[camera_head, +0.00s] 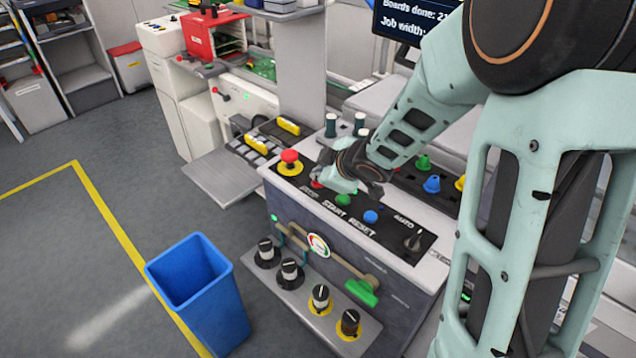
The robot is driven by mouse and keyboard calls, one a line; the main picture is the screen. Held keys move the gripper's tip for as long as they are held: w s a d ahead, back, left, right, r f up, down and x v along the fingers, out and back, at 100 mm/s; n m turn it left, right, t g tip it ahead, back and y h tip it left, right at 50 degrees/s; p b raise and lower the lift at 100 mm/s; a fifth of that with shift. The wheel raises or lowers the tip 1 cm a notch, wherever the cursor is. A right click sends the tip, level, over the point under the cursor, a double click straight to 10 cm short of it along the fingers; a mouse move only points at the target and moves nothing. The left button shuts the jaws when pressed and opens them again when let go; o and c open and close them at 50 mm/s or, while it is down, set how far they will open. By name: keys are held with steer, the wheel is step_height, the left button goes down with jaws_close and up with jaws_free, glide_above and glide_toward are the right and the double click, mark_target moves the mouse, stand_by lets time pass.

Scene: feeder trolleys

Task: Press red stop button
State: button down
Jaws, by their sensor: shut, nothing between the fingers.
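The control panel (400,238) has a black face with labels for stop, start, reset and auto. A small red button (316,184) sits above the stop label, partly hidden by my gripper. My gripper (326,186) is shut and empty, pointing down over the panel at this red button. I cannot tell whether its fingertips touch the button. A larger red mushroom button (289,160) on a yellow base stands to the left of my gripper. A green button (343,199) and a blue button (371,216) lie to the right.
A black selector switch (413,241) is at the panel's right end. Green, blue and yellow knobs (431,184) stand behind my gripper. Several black knobs (289,270) and a green-ended handle (362,292) are below. A blue bin (200,290) stands on the floor at left.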

steer(key=shift+f+b, duration=0.4)
steer(key=shift+f, duration=0.05)
stand_by(0.7)
steer(key=shift+r, duration=0.1)
steer(key=shift+r+p, duration=0.8)
steer(key=shift+p, duration=0.15)
step_height(320, 180, up, 5)
steer(key=p, duration=0.5)
stand_by(0.6)
